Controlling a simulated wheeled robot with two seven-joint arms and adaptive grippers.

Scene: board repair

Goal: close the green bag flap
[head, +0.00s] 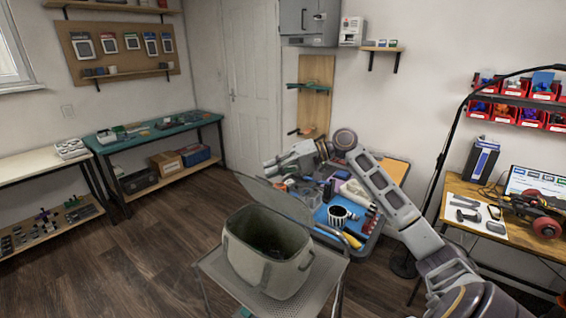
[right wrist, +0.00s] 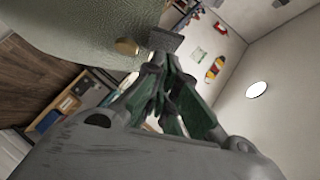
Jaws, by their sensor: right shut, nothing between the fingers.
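The green bag (head: 265,262) stands upright on a perforated metal cart top, its mouth open and dark inside. Its flap (head: 272,198) is raised at the back edge and tilts up and away from the mouth. My right gripper (head: 268,164) is beyond the flap and near its upper edge in the head view. In the right wrist view, its fingers (right wrist: 163,42) are shut and empty, beside a large green surface (right wrist: 75,30) with a brass stud (right wrist: 126,47). I cannot tell whether they touch it. My left gripper is not in view.
Behind the bag is a cart tray (head: 372,240) crowded with tools and a striped cup (head: 340,215). A desk (head: 460,187) with a monitor stands at the right. A green-topped bench (head: 155,133) is at the back left. The wooden floor at left is clear.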

